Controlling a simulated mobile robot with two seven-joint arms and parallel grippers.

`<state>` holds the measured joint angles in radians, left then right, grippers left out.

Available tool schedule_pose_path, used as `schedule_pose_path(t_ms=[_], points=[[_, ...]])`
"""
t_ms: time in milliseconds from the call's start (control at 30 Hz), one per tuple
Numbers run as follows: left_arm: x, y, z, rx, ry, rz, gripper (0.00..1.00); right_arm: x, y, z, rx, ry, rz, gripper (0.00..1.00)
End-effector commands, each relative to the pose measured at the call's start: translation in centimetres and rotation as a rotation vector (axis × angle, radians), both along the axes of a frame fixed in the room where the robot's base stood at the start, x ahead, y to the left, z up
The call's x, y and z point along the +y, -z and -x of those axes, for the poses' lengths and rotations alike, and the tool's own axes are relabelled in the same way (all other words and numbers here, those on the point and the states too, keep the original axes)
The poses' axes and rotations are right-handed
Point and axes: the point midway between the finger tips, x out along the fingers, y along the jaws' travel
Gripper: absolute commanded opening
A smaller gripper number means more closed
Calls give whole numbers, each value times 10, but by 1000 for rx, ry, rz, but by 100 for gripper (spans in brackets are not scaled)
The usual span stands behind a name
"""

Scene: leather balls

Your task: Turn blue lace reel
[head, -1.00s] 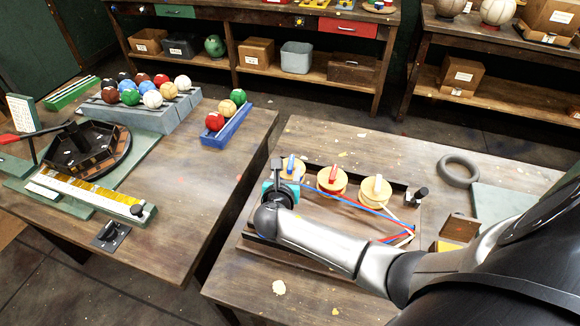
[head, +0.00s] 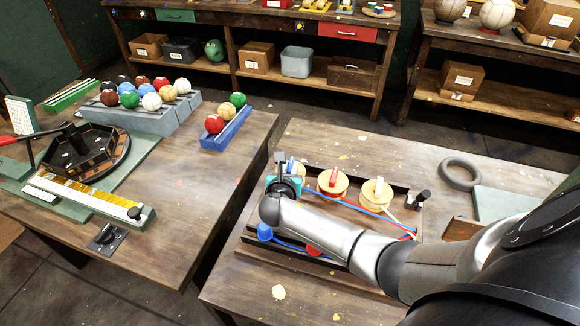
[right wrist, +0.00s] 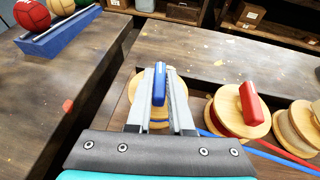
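The blue lace reel (head: 300,171) is a wooden spool with a blue handle (right wrist: 159,85) on top, at the left end of a row of reels on the right-hand table. My right gripper (right wrist: 162,92) is over it, with one finger on each side of the blue handle; the handle fills the gap at the fingertips. In the head view my gripper (head: 282,178) covers part of the reel. A blue lace (head: 365,201) runs right from the reels. My left gripper is not in view.
A red-handled reel (head: 332,184) and a white-handled reel (head: 376,193) stand to the right, close to my gripper. A blue peg (head: 264,232) and a red peg (head: 313,249) sit at the tray's front. A grey ring (head: 460,173) lies farther right.

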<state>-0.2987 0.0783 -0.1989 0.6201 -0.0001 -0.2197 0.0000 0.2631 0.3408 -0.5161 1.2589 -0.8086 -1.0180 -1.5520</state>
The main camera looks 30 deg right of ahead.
Motion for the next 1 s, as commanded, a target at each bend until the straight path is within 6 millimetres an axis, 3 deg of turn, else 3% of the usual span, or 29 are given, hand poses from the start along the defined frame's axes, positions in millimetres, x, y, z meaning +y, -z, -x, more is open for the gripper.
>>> schedule_pose_path(t_ms=[167,567,1000], points=[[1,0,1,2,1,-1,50,0,0,0,0,0,0,0],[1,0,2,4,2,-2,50,1,0,0,1,4,-1,0],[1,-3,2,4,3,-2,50,3,1,-2,1,177,-2,0]])
